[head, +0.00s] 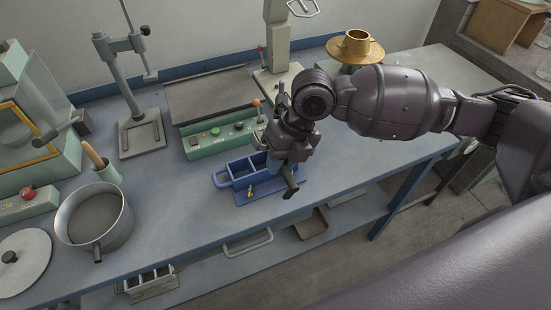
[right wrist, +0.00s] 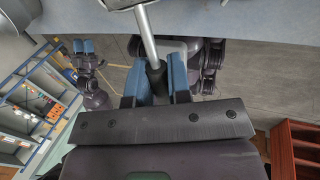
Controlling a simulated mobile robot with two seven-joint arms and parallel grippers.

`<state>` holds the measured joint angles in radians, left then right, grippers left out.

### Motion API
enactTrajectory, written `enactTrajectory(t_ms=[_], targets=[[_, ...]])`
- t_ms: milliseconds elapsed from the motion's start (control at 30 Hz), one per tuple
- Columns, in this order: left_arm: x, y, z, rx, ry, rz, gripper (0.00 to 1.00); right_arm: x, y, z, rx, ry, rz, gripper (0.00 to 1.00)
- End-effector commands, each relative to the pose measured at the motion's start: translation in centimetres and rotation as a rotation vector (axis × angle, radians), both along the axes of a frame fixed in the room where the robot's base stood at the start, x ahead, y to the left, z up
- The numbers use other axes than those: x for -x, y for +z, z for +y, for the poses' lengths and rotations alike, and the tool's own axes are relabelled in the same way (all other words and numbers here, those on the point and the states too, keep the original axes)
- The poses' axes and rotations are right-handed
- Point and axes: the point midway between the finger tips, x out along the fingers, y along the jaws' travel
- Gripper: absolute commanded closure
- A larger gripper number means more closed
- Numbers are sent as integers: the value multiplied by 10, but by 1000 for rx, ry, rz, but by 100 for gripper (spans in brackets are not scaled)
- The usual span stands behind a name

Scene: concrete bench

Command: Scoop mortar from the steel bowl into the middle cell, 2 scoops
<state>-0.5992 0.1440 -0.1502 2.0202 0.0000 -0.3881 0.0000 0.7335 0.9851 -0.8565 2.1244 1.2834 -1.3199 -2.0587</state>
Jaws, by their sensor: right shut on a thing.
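The steel bowl (head: 126,228), with grey mortar (head: 95,215) inside, stands at the left of the bench in the head view. The blue mould (head: 222,181) with its cells is near the front edge at centre, its right part hidden by my right gripper (head: 290,183). The contents of the middle cell are not clear.
A green control box (head: 215,142) sits behind the mould. A stand (head: 138,130) and a wooden-handled tool (head: 93,155) are behind the bowl. A round lid (head: 25,262) lies left of it. A brass piece (head: 355,48) stands at the back. Bench between bowl and mould is clear.

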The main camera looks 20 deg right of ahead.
Motion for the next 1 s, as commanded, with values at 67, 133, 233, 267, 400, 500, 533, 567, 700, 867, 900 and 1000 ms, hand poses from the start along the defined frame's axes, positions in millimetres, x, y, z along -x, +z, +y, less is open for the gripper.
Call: enactTrajectory(t_ms=[67, 133, 233, 267, 400, 500, 533, 567, 700, 867, 900, 1000], targets=[[-6, -4, -2, 0, -6, -10, 58, 0, -9, -3, -82, -7, 8, 100], [-11, -6, -3, 1, -11, -15, 58, 0, -13, -4, -163, -8, 13, 100], [-11, -18, -5, 1, -15, -2, 58, 0, -19, -5, -273, -8, 19, 100], [-11, -21, -5, 1, -16, 3, 58, 0, -20, -6, -303, -9, 19, 100], [-11, -31, -6, -1, -22, 18, 58, -1, -23, -6, -415, -9, 20, 100], [-13, -32, -7, -1, -27, 15, 58, -1, -21, -6, -466, -5, 21, 100], [-13, -33, -7, -2, -28, 15, 58, -1, -21, -6, -478, -6, 20, 100], [-13, -33, -6, -2, -29, 15, 58, -1, -21, -6, -488, -5, 19, 100], [-13, -35, -5, -6, -31, 19, 58, -1, -18, -7, -517, -4, 16, 100], [-14, -34, -5, -6, -31, 16, 58, -1, -16, -7, -524, -3, 12, 100], [-14, -33, -5, -6, -31, 15, 58, -1, -16, -7, -524, -3, 12, 100], [-14, -33, -5, -6, -30, 14, 58, -1, -16, -7, -523, -3, 12, 100]])
